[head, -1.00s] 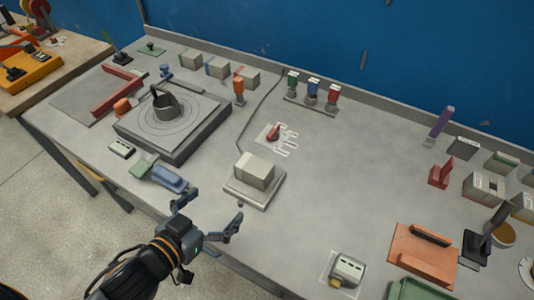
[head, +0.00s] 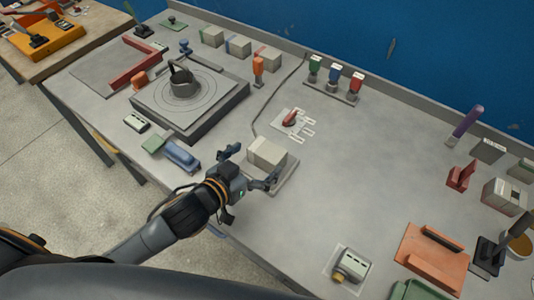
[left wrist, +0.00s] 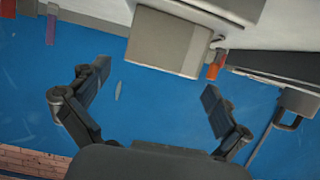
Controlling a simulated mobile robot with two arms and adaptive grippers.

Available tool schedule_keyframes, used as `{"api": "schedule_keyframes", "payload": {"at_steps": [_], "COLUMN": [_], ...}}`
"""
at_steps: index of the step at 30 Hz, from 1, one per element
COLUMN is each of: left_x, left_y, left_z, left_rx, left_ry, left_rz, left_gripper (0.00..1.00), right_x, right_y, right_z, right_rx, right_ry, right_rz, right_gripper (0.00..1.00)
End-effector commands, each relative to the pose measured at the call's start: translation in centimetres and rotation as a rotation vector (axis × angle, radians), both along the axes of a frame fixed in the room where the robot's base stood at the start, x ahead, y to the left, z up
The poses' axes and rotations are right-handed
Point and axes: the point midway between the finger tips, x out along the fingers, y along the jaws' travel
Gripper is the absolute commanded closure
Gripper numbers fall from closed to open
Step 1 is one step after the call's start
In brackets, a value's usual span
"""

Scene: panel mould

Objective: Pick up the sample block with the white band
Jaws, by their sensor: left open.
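A pale grey-beige block (head: 267,153) sits on a small square stand (head: 284,183) at the middle front of the bench. Three similar blocks stand at the back, with greenish (head: 212,37), bluish (head: 238,45) and reddish (head: 266,56) bands.
A red switch (head: 290,118) and a cable lie behind the block. An orange tray (head: 432,254) is at right. The bench centre-right is clear.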

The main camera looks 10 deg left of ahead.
Motion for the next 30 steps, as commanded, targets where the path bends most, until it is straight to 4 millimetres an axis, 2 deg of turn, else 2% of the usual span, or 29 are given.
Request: {"api": "schedule_keyframes", "payload": {"at_steps": [9,19,28,30], "left_x": [3.6,4.2,4.2,4.2], "left_y": [-1.3,-1.6,-1.6,-1.6], "left_z": [-1.5,-1.9,-1.9,-1.8], "left_rx": [0.001,0.001,0.001,0.0], "left_ry": [0.0,0.0,0.001,-0.002], "left_rz": [0.001,0.0,0.0,0.0], "left_gripper": [0.0,0.0,0.61,0.61], "right_x": [-0.1,-0.4,-0.6,-0.6], "right_y": [-0.7,-0.9,-0.9,-0.9], "right_z": [1.3,1.3,1.3,1.3], "right_rx": [-0.008,-0.011,-0.011,-0.011], "right_ry": [0.001,0.007,0.009,0.009], "right_rz": [0.0,-0.001,-0.001,-0.001], "right_gripper": [0.6,0.6,0.6,0.6]}}
